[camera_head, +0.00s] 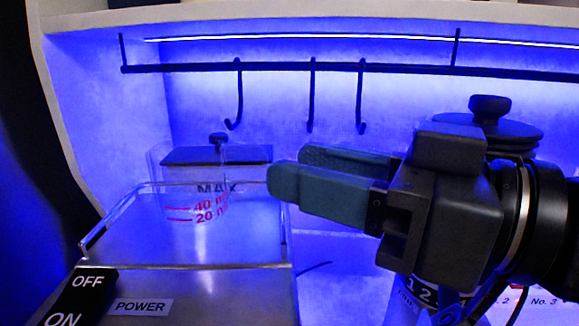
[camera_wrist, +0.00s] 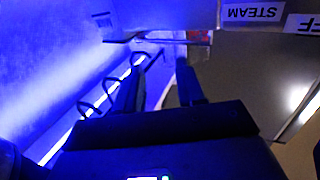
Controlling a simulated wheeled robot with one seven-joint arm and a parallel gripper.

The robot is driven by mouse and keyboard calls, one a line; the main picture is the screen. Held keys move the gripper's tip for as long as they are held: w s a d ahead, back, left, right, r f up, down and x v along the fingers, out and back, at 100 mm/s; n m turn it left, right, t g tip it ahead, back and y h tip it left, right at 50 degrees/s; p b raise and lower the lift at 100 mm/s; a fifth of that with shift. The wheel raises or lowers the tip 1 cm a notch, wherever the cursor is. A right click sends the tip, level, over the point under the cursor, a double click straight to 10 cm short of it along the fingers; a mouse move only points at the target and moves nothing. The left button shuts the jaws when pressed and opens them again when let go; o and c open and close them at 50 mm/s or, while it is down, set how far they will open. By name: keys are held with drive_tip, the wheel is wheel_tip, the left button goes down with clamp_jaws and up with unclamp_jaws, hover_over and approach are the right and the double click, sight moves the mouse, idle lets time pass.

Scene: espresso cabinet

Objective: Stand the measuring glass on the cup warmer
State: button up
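The measuring glass (camera_head: 182,207) is clear with red 40 and 20 marks. It appears upright on the metal cup warmer (camera_head: 150,248), inside its rail, in the head view. Its clear walls make the exact outline hard to see. My gripper (camera_head: 284,168) is to the right of the glass, apart from it, with its fingers pointing left. In the wrist view the two fingers of my gripper (camera_wrist: 158,76) stand apart with nothing between them. I cannot make out the glass in the wrist view.
A dark-lidded container (camera_head: 217,157) marked MAX stands behind the glass. A black rail (camera_head: 300,67) with several hooks spans the back wall. A dark knobbed lid (camera_head: 490,125) is behind my gripper at right. The OFF/ON panel (camera_head: 80,295) is at front left.

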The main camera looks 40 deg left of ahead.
drive_tip(key=w+d, duration=0.1)
drive_tip(key=d, duration=0.8)
drive_tip(key=shift+b, duration=0.45)
drive_tip(key=shift+w, duration=0.1)
